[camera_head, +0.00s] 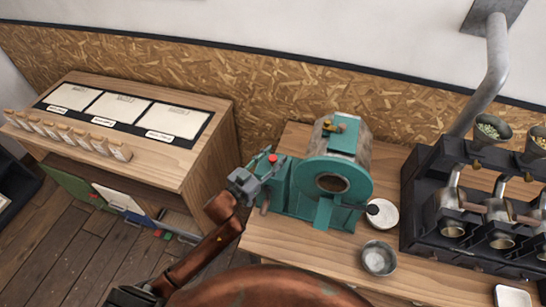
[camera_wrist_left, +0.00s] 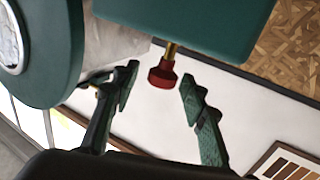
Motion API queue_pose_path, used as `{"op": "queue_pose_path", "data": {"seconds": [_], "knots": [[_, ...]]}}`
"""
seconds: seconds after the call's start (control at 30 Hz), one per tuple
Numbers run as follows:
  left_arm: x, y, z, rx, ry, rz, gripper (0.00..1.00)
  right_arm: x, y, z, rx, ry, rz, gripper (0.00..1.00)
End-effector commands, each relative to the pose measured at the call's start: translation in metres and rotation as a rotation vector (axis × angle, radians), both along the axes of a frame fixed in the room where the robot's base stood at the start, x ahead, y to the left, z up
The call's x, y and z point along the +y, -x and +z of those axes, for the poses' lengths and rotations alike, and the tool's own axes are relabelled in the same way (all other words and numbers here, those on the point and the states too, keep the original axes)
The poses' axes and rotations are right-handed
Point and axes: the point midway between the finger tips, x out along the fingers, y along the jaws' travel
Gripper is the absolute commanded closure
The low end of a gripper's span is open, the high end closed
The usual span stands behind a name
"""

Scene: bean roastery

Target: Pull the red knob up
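The red knob (camera_head: 273,158) sits at the left end of the teal roasting machine (camera_head: 297,198) on the wooden counter. In the left wrist view the knob (camera_wrist_left: 162,78) is a dark red cap on a thin brass stem coming out of a teal housing (camera_wrist_left: 190,22). My left gripper (camera_head: 264,166) is right at the knob. Its two fingers (camera_wrist_left: 159,84) are apart, with the knob between their tips and a visible gap on each side. I cannot tell whether the knob sits fully within finger depth. My right gripper is in neither view.
A white dish (camera_head: 389,222) and a metal bowl (camera_head: 379,262) stand right of the machine. A dark rack with several metal cups (camera_head: 430,235) is farther right. A wooden cabinet (camera_head: 205,165) with a row of small containers is at left. Bare counter shows in front of the machine.

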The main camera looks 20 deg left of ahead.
Motion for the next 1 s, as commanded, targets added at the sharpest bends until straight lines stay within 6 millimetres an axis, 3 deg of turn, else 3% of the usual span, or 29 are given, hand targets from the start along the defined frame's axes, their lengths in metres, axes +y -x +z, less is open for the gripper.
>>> {"op": "queue_pose_path", "data": {"seconds": [0.27,0.7,1.0], "knots": [[0.004,0.008,-0.002,0.004,-0.001,0.001,0.60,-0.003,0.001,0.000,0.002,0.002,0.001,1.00],[0.039,0.085,-0.002,0.005,-0.001,0.001,0.60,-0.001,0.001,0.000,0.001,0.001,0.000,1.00],[0.050,0.109,-0.001,0.001,0.000,0.000,0.60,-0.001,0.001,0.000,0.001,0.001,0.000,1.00]]}}
